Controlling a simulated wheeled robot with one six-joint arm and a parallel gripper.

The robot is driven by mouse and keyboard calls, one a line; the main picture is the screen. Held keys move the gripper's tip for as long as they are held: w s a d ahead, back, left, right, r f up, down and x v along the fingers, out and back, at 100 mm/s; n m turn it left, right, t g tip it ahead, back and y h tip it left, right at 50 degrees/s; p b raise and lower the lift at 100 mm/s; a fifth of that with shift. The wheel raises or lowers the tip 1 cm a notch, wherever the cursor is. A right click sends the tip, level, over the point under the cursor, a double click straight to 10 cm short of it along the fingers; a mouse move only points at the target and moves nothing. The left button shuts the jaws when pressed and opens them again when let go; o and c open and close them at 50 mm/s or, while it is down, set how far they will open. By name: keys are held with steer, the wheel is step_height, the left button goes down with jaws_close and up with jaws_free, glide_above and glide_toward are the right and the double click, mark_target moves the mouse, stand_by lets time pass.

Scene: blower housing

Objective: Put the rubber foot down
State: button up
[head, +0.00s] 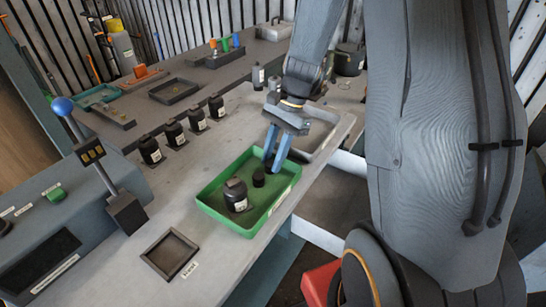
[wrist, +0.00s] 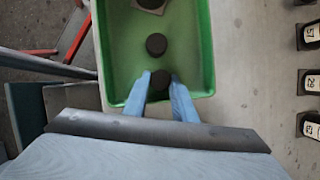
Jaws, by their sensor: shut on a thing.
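My gripper (head: 271,166) has blue fingers pointing down into the far end of the green tray (head: 212,202). In the wrist view, my gripper (wrist: 160,82) is shut on a dark round rubber foot (wrist: 161,79) held between the fingertips. In the head view the fingers mostly hide this foot. I cannot tell whether it touches the tray floor. A second dark round foot (wrist: 156,44) stands apart in the tray; it also shows in the head view (head: 259,177). A black labelled housing (head: 236,195) stands beyond it; only its base edge (wrist: 150,4) shows in the wrist view.
Several black labelled housings (head: 172,133) stand in a row left of the tray. A small dark empty tray (head: 170,254) lies at the near edge. A lever with a blue knob (head: 62,106) stands at left. Bare bench lies between the row and the green tray.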

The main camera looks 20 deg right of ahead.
steer(key=shift+f, duration=0.15)
steer(key=o, duration=1)
steer(key=b+v, duration=0.2)
steer(key=v, duration=1)
steer(key=shift+w+d, duration=0.1)
